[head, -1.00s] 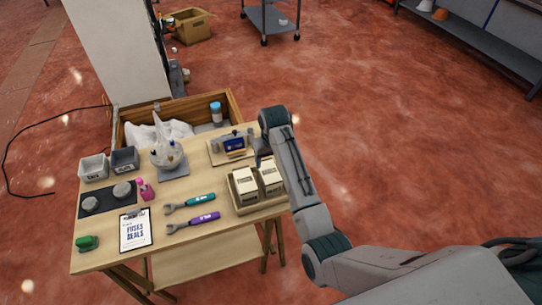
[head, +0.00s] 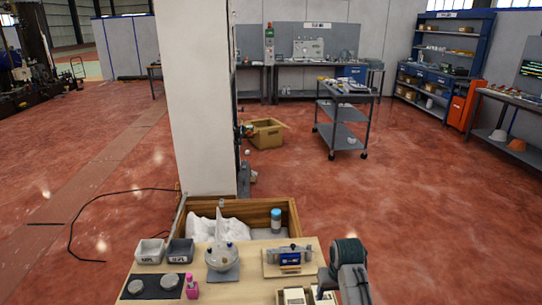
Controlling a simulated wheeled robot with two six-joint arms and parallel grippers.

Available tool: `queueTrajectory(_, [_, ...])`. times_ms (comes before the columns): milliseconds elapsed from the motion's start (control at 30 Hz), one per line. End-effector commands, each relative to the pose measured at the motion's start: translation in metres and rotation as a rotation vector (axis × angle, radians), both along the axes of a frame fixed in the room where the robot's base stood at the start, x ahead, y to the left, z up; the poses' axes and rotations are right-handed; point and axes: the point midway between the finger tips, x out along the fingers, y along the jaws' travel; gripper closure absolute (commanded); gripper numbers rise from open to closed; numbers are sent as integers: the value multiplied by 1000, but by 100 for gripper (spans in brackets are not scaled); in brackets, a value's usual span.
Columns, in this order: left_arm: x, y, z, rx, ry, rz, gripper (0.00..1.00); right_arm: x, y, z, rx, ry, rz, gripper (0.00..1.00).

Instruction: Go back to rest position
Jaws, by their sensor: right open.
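My right arm comes up from the bottom edge, right of centre. My right gripper (head: 326,283) is at its end, beside the right edge of the wooden table (head: 252,283). The gripper is small and mostly hidden behind the wrist; it is open, and I see nothing held in it. It is close to the cream boxes (head: 295,297) at the bottom edge. A blue device on a board (head: 289,260) lies to its left. My left gripper is out of view.
A white pillar (head: 195,100) stands behind the table's wooden bin (head: 256,213). Grey trays (head: 150,252), a dispenser on a grey plate (head: 222,258) and a pink bottle (head: 192,287) stand on the table. A cart (head: 340,115) is farther back. The floor to the right is clear.

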Motion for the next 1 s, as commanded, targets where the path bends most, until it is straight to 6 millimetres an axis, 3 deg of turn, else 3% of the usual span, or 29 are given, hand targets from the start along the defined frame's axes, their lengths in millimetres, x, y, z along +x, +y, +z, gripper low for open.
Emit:
queueTrajectory(100, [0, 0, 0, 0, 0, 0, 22, -49, -18, -28, -14, -12, -16, 35])
queueTrajectory(233, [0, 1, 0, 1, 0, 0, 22, -105, -35, -46, -34, -39, -25, 35])
queueTrajectory(367, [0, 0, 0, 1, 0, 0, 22, -162, -49, -54, -52, -64, -23, 35])
queueTrajectory(533, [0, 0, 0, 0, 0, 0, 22, -233, -61, -50, -73, -97, -8, 35])
queueTrajectory(700, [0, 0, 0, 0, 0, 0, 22, -278, -65, -38, -82, -119, 11, 35])
queueTrajectory(1000, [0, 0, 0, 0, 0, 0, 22, -327, -66, -18, -88, -144, 38, 35])
